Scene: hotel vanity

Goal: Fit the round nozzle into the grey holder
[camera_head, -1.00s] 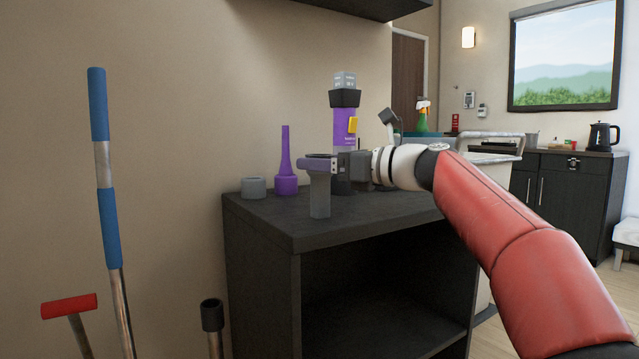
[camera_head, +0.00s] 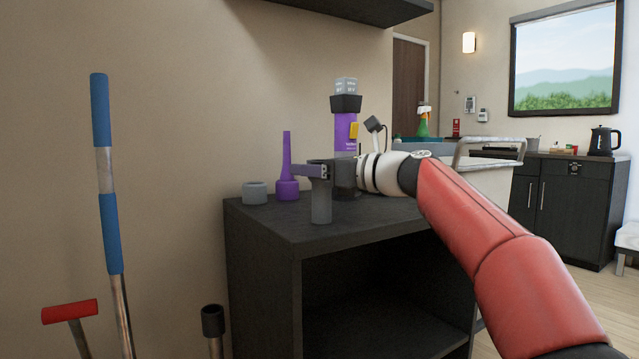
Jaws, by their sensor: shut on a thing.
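The round nozzle (camera_head: 321,203) is an upright grey cylinder with a darker, wider top. My gripper (camera_head: 318,172) is shut on it near its upper end, reaching in from the right; a purple-grey finger shows at its left. The nozzle is over the front part of the dark shelf top; I cannot tell whether its lower end touches the surface. The grey holder (camera_head: 255,194), a short thick ring, sits at the back left of the shelf top, apart from the nozzle. The far side of the jaws is hidden.
A tall purple cone-shaped nozzle (camera_head: 287,170) stands right of the grey holder. A purple vacuum body (camera_head: 345,130) stands behind my gripper. The dark shelf unit (camera_head: 262,228) has bare top at front left.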

